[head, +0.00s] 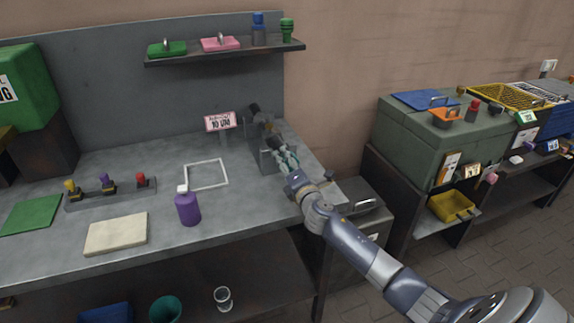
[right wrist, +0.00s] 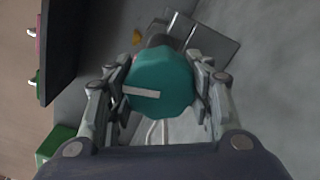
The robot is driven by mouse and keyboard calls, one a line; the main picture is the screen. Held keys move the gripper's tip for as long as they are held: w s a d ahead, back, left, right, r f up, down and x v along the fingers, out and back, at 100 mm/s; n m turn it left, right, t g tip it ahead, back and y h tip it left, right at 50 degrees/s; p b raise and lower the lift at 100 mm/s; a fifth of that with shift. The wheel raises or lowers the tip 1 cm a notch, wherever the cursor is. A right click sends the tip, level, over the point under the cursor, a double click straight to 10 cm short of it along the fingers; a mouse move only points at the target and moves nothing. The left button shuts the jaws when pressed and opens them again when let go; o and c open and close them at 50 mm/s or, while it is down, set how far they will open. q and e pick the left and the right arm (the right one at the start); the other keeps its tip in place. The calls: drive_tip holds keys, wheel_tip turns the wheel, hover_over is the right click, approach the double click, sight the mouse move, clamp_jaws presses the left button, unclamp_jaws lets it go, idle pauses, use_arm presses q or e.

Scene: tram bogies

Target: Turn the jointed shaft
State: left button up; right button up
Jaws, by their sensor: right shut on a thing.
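The jointed shaft (head: 257,113) is mounted at the right end of the grey workbench, with a dark far part and a small yellow piece near its joint. Its near end carries a teal many-sided knob (right wrist: 160,84) with a white pointer line, seen face-on in the right wrist view. The line points left there. My right gripper (head: 287,160) is shut on the knob, one finger on each side. A grey metal bracket (right wrist: 205,40) stands behind the knob. The gripper hides much of the shaft. My left gripper is not in view.
A pink-edged sign (head: 220,121) stands left of the shaft. A purple cylinder (head: 187,209), a white square outline (head: 206,174) and a beige block (head: 116,234) are on the bench. A shelf (head: 225,53) hangs above. A green-grey cabinet (head: 440,135) is to the right.

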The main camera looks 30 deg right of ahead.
drive_tip(key=shift+r+m, duration=0.1)
drive_tip(key=shift+m, duration=1)
drive_tip(key=o, duration=1.1)
drive_tip(key=shift+d, duration=0.1)
drive_tip(key=shift+c, duration=0.2)
drive_tip(key=shift+s+a, duration=0.2)
drive_tip(key=shift+s, duration=0.35)
drive_tip(key=v, duration=1.1)
drive_tip(key=shift+w, duration=0.1)
